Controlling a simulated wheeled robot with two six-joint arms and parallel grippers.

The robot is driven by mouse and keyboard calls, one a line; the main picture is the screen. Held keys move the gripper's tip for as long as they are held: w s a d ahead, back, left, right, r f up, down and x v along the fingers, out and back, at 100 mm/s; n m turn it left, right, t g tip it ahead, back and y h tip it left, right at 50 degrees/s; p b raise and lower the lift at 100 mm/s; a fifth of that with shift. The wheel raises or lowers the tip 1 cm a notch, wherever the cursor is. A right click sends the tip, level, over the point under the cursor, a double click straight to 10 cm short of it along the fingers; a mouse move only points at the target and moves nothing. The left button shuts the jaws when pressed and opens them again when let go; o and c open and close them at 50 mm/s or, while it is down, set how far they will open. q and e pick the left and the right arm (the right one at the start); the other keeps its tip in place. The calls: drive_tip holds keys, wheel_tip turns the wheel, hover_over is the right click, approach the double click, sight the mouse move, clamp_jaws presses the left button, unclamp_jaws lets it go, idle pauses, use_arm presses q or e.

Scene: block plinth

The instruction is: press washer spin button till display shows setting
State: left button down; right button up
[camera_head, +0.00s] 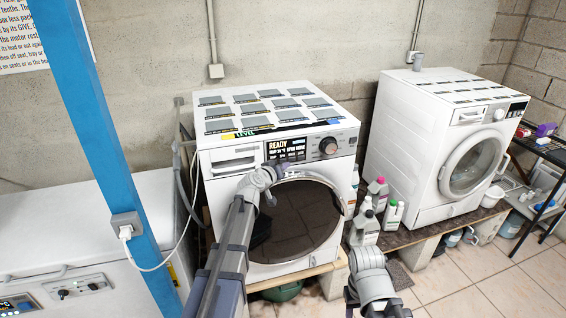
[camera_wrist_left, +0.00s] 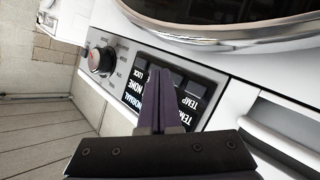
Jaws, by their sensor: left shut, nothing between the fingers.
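The near white washer (camera_head: 222,190) stands in the middle of the head view. Its dark display (camera_head: 286,149) reads READY, with smaller lines too fine to read surely. In the left wrist view the display (camera_wrist_left: 135,95) appears turned, with words such as NORMAL, NONE and TEMP. A round knob (camera_head: 328,146) is right of the display; it also shows in the left wrist view (camera_wrist_left: 101,60). Contact cannot be told. The fingers hide part of the panel.
A second white washer (camera_head: 412,160) stands to the right. Bottles (camera_head: 378,192) stand between the machines. A blue post (camera_head: 112,130) with a plug and cable rises at left, before a white chest (camera_head: 60,225). My right arm shows at bottom; its gripper is not visible.

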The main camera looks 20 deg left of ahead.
use_arm(q)
drive_tip(key=shift+s+d, duration=0.7)
drive_tip(key=shift+s, duration=0.35)
drive_tip(key=shift+s+d, duration=0.7)
drive_tip(key=shift+s, duration=0.35)
idle(2.0)
drive_tip(key=s+d, duration=0.2)
drive_tip(key=s, duration=0.1)
drive_tip(key=shift+d, duration=0.1)
drive_tip(key=shift+w+a, duration=0.8)
drive_tip(key=shift+w, duration=0.4)
drive_tip(key=shift+w+a, duration=0.85)
drive_tip(key=shift+w, duration=0.35)
drive_tip(key=shift+w+a, duration=0.8)
drive_tip(key=shift+w, duration=0.4)
drive_tip(key=shift+w+a, duration=0.1)
